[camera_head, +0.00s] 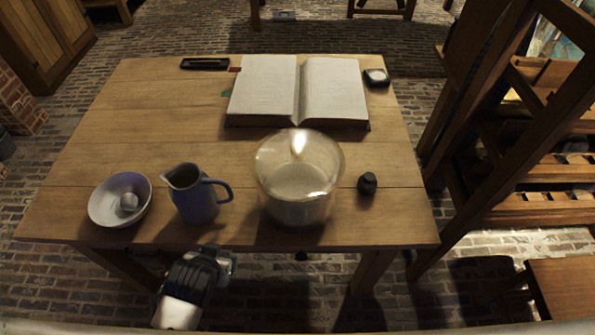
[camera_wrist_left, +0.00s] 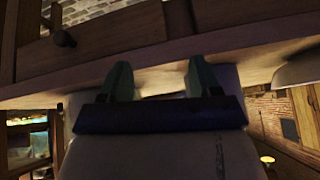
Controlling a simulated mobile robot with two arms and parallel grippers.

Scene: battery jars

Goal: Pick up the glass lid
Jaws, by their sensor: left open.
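A clear glass jar (camera_head: 282,205) with pale contents stands near the table's front edge, right of the middle in the head view. The glass lid (camera_head: 298,146) seems to be its shiny top; where lid and jar meet is hard to tell. My left gripper (camera_head: 208,256) is low in front of the table, left of the jar and below the tabletop's front edge. In the left wrist view its two fingers (camera_wrist_left: 158,78) are apart with nothing between them, facing the table edge. The lid is not clearly visible there. My right gripper is in neither view.
A blue-grey jug (camera_head: 196,200) and a white bowl (camera_head: 105,204) holding a small round thing stand left of the jar. A small dark object (camera_head: 367,183) is right of it. An open book (camera_head: 265,90) lies behind. The wooden table (camera_head: 130,100) is bare at left.

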